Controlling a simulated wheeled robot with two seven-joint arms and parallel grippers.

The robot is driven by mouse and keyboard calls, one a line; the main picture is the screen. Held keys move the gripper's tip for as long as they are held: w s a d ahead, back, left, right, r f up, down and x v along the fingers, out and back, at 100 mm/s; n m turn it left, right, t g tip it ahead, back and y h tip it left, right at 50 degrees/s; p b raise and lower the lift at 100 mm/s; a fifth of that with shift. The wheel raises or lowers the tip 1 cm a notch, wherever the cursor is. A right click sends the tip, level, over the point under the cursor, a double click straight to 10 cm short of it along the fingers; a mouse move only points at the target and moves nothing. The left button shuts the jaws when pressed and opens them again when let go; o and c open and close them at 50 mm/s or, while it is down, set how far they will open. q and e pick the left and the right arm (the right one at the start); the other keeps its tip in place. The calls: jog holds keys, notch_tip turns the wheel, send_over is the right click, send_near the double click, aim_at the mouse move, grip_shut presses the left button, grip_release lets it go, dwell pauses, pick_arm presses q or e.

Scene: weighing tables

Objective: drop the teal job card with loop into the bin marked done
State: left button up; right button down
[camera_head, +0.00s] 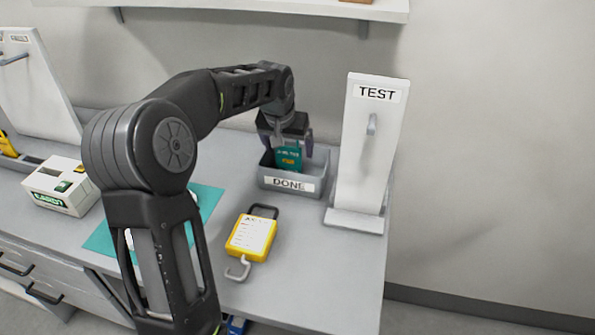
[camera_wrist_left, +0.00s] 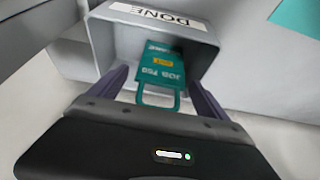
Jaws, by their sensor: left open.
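The teal job card (camera_head: 289,157) is in the grey bin marked DONE (camera_head: 290,186), below my left gripper (camera_head: 286,140). In the left wrist view the card (camera_wrist_left: 160,72) lies inside the bin (camera_wrist_left: 100,45), its loop toward my gripper. My left gripper (camera_wrist_left: 162,92) is open, with one finger on each side of the card's loop and apart from it. The bin stands on the table beside the TEST stand. The lower part of the card is hidden by the bin's front wall in the head view. My right gripper is not in view.
The white TEST stand (camera_head: 366,150) with a hook rises just right of the bin. A yellow hanging scale (camera_head: 251,236) lies in front on the table. A white box (camera_head: 61,187) and a teal mat (camera_head: 103,240) are at left. A shelf (camera_head: 230,6) hangs above.

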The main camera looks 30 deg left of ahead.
pick_arm(q)
jog(key=b+v, duration=0.1)
jog(key=v, duration=0.6)
jog(key=shift+r, duration=0.35)
jog(key=shift+s, duration=0.2)
dwell(0.6)
